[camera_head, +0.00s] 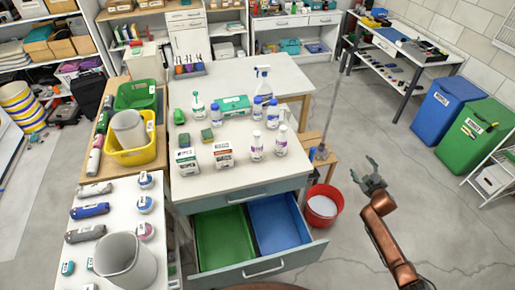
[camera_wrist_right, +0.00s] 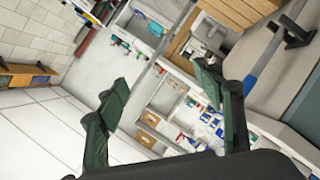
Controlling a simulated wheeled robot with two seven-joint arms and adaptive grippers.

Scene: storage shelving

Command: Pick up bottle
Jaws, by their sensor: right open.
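Several bottles stand upright on the white table in the head view. Two white bottles with purple-marked labels are near its right front, one (camera_head: 256,147) to the left of the other (camera_head: 280,141). Behind them stand blue-capped bottles (camera_head: 257,108) and (camera_head: 272,113), and a white spray bottle (camera_head: 263,82). A green-and-white pump bottle (camera_head: 198,106) is at the left. My right gripper (camera_head: 370,174) is open and empty, well to the right of the table, above the floor. The wrist view shows its fingers (camera_wrist_right: 163,82) spread with nothing between them. My left gripper is out of view.
An open drawer with green and blue bins (camera_head: 222,238) juts from the table front. A red bucket (camera_head: 322,206) stands between the table and my right arm. Blue (camera_head: 444,106) and green (camera_head: 474,137) containers are at the right.

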